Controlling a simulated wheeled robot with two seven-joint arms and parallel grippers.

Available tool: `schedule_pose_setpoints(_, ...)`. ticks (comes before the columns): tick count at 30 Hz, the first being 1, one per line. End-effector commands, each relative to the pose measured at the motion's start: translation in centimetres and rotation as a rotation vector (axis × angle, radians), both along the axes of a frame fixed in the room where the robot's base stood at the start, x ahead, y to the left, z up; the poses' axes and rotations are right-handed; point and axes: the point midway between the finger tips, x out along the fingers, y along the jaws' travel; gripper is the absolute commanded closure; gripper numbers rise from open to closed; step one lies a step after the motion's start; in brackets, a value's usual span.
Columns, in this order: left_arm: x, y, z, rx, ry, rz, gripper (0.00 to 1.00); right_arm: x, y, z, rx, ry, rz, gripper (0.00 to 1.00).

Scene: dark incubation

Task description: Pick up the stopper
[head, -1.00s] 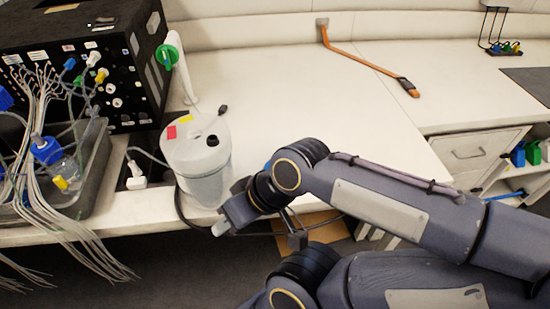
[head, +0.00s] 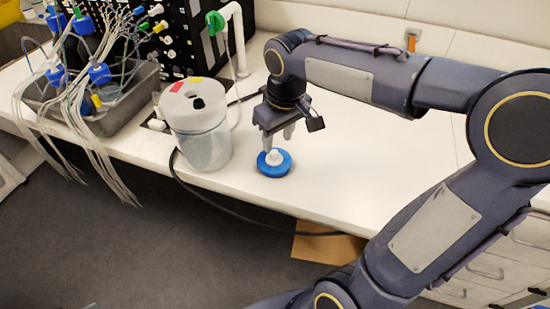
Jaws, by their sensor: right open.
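The stopper, which I take to be the blue disc with a white knob (head: 274,163), lies on the white counter near its front edge, right of the white canister. My right gripper (head: 278,141) points down just above it, with its fingers open and spread over the white knob. I cannot tell whether the fingers touch it. My left gripper is not in view.
The white canister (head: 203,140) with a dark cap stands close to the left of the gripper. A grey tray (head: 127,108) with blue-capped bottles and cables is farther left, before a black box (head: 188,35). A black cable hangs over the counter's front edge. The counter (head: 375,160) to the right is clear.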

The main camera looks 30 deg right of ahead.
Motion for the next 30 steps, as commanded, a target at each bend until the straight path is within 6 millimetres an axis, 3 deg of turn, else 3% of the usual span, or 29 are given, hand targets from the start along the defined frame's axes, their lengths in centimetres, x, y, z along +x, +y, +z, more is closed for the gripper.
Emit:
schedule_pose_setpoints(7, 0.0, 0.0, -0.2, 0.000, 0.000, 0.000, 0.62, 0.5, 0.3, -3.8, 0.000, 0.004, 0.001, 0.59)
schedule_pose_setpoints(17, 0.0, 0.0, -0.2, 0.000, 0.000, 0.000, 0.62, 0.7, 0.3, -4.5, 0.001, -0.001, -0.001, 0.59)
schedule_pose_setpoints(26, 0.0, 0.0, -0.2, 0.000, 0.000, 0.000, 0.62, 0.7, 0.3, -4.5, 0.001, -0.001, 0.000, 0.97)
schedule_pose_setpoints(30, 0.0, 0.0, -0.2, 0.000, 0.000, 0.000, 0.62, 0.7, 0.3, -4.5, 0.001, -0.001, 0.000, 1.00)
